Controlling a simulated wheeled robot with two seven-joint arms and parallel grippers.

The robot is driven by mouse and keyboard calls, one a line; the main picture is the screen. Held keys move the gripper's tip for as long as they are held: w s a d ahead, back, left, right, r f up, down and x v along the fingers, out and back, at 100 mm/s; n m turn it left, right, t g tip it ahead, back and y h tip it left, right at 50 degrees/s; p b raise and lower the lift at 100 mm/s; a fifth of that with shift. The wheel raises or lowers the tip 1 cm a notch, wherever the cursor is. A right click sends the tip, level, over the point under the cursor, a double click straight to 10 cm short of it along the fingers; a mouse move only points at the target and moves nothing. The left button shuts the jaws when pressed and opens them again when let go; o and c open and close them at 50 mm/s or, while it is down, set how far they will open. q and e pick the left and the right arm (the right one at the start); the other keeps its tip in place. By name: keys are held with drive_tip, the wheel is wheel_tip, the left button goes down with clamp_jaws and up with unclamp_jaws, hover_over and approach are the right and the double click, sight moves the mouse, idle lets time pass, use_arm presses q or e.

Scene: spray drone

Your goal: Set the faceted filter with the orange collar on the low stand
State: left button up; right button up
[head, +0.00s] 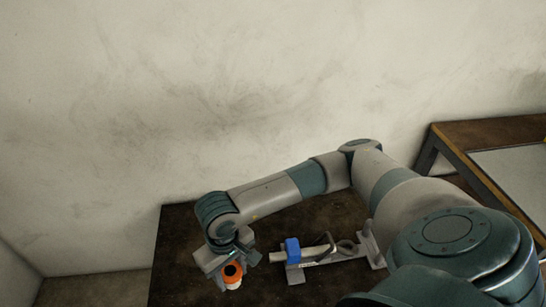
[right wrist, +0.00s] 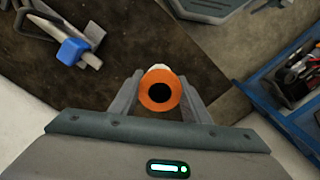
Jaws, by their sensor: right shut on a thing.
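The filter with the orange collar (head: 232,273) is between the fingers of my right gripper (head: 236,267) at the left part of the dark table. In the right wrist view the filter's orange collar (right wrist: 160,90) faces the camera, with a dark round opening. A bit of white body shows behind it. The right gripper (right wrist: 160,97) is shut on it, one finger on each side. Whether the filter touches the table cannot be told. I cannot make out the low stand for certain. The left gripper is not in view.
A grey metal fixture (head: 340,252) with a blue block (head: 293,250) lies right of the gripper on the dark table (head: 180,240). In the right wrist view, a blue bin (right wrist: 275,108) with small items is at right, and a grey plate (right wrist: 205,8) at top.

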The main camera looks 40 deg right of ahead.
drive_tip(key=shift+w, duration=0.45)
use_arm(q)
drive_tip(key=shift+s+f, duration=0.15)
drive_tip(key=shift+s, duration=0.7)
use_arm(e)
drive_tip(key=shift+a, duration=0.1)
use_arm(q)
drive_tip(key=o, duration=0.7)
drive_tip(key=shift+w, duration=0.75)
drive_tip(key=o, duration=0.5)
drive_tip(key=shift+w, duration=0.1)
use_arm(e)
drive_tip(key=shift+f, duration=0.15)
drive_tip(key=shift+f+m+b, duration=0.3)
drive_tip(key=shift+b, duration=0.25)
use_arm(q)
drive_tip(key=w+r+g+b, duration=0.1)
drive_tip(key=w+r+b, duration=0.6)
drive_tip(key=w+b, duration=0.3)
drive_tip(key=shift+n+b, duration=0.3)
drive_tip(key=shift+b, duration=1.3)
use_arm(e)
wheel_tip(320, 180, down, 11)
drive_tip(key=d+m, duration=0.2)
drive_tip(key=m, duration=1.3)
drive_tip(key=shift+d, duration=0.2)
drive_tip(key=shift+w, duration=0.1)
